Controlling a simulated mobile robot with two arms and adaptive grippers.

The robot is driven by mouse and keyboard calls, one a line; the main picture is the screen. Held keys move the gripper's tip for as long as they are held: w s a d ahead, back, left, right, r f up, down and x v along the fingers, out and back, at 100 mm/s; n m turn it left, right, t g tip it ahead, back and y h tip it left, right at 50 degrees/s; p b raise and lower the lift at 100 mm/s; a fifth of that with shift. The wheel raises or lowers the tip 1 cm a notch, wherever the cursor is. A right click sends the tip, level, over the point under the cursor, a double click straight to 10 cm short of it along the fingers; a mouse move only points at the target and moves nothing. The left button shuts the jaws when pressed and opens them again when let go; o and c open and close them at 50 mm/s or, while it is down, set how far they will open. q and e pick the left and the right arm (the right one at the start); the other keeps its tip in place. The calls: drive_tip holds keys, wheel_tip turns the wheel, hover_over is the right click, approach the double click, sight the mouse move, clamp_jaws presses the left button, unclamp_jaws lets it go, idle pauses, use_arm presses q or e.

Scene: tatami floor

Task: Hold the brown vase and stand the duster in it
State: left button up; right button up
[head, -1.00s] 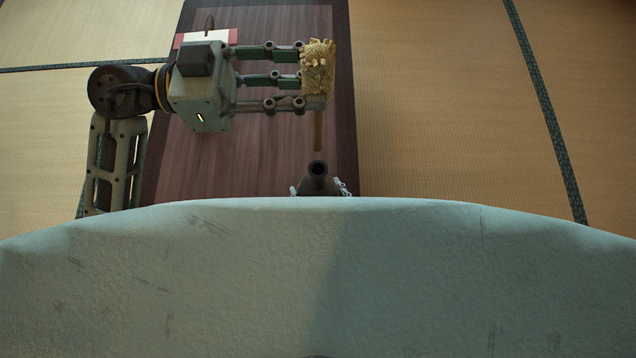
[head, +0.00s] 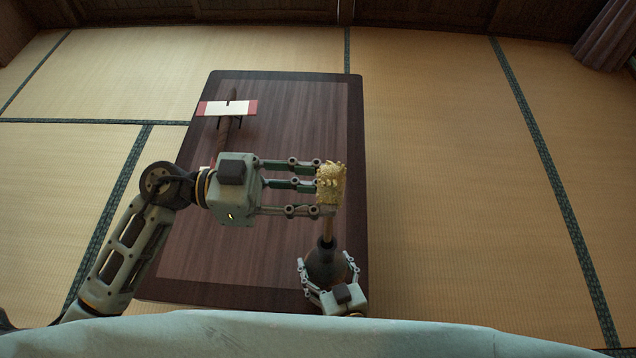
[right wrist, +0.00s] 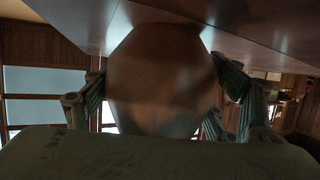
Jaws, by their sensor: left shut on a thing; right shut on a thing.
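The duster has a fluffy yellow head (head: 331,184) and a thin brown handle (head: 327,228) pointing down. My left gripper (head: 318,187) is shut on the duster at its head, above the right part of the table. The dark brown vase (head: 325,264) stands upright near the table's front right corner. The handle's lower end meets the vase's mouth in the head view; how deep it sits inside I cannot tell. My right gripper (head: 328,284) is shut on the vase, with fingers on both sides. In the right wrist view the vase body (right wrist: 160,80) fills the middle, blurred.
The dark wooden table (head: 270,270) stands on tatami (head: 440,200). The table's middle is clear.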

use_arm(q)
drive_tip(key=shift+f, duration=7.65)
drive_tip(key=o, duration=1.3)
drive_tip(key=shift+a, duration=0.1)
use_arm(e)
drive_tip(key=shift+f, duration=0.1)
use_arm(q)
drive_tip(key=a, duration=1.2)
drive_tip(key=shift+f, duration=0.1)
drive_tip(key=shift+d, duration=0.1)
